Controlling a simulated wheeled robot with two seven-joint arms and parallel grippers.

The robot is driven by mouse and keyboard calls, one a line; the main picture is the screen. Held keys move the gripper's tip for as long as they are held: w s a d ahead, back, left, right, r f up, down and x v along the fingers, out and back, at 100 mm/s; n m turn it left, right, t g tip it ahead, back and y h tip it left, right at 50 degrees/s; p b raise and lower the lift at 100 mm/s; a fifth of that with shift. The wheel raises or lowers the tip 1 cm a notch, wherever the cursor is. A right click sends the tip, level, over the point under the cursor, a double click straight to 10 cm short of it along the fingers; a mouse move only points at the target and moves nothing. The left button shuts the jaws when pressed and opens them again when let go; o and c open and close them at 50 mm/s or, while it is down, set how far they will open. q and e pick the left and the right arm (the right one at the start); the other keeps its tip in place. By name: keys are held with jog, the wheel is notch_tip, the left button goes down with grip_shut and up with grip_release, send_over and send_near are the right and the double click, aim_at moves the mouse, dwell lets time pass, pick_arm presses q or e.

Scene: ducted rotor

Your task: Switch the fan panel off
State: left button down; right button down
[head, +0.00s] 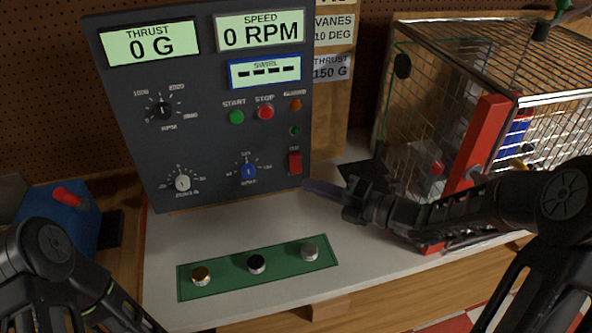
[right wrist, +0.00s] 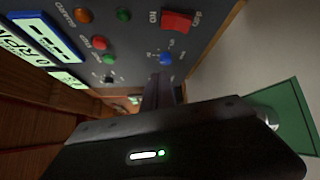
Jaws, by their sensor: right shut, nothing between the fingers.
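The dark grey fan panel (head: 212,130) stands upright at the back of the bench. Its red rocker switch (head: 295,163) is near the lower right corner; it also shows in the right wrist view (right wrist: 178,20). I cannot tell which side is pressed in. The thrust display (head: 150,43) reads 0 G, the speed display (head: 260,32) reads 0 RPM, and the swirl display (head: 265,71) shows dashes. My right gripper (head: 310,186) is shut and empty, its tips just below and right of the switch, apparently apart from it. My left gripper is out of view.
A green start button (head: 236,117), a red stop button (head: 265,112) and a blue knob (head: 248,172) are on the panel. A green strip (head: 228,277) with several small knobs lies in front. A wire cage (head: 450,100) with a red post stands right. A blue box (head: 68,210) is left.

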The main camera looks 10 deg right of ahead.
aim_at(295, 164)
jog(key=w+f+b, duration=0.3)
jog(key=w, duration=0.4)
jog(key=shift+w+a+f, duration=0.25)
jog(key=shift+w+f, duration=0.05)
dwell(1.9)
jog(key=shift+w+f, duration=0.15)
jog(key=shift+w, duration=0.25)
jog(key=shift+w+f, duration=0.2)
jog(key=shift+w, duration=0.2)
dwell(0.6)
jog(key=shift+s, duration=0.1)
jog(key=shift+s+r+p, duration=0.35)
jog(key=shift+s+p, duration=0.05)
jog(key=shift+s, duration=0.35)
